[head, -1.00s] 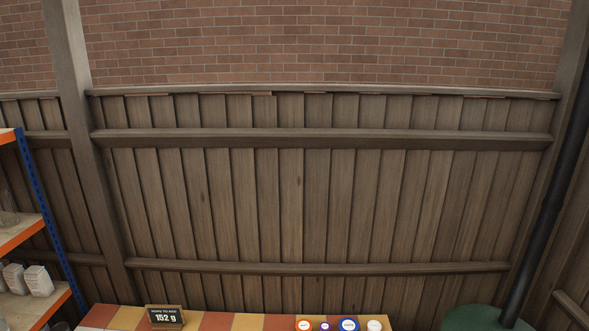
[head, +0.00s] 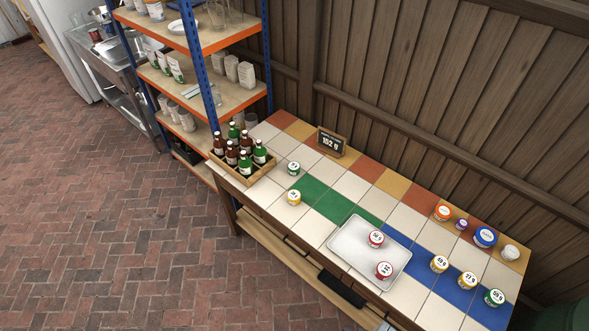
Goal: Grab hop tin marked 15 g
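Several small hop tins with number lids stand on the tiled table. Two red-rimmed tins, one farther back (head: 376,239) and one nearer (head: 384,270), sit on a pale tray (head: 345,254). A green tin (head: 293,168) and a yellow tin (head: 294,197) stand left of the tray. Two yellow tins, the left one (head: 439,263) and the right one (head: 467,280), and a green tin (head: 494,297) stand on the blue tiles at right. The lid numbers are too small to read surely, so I cannot tell which is 15 g. My gripper is not in view.
A board (head: 332,142) reads 152 g. An orange tin (head: 443,212), a purple tin (head: 461,224), a blue tin (head: 485,236) and a white tin (head: 510,253) stand on a strip at back right. A bottle crate (head: 240,177) stands at left. Brick floor (head: 110,240) is clear in front.

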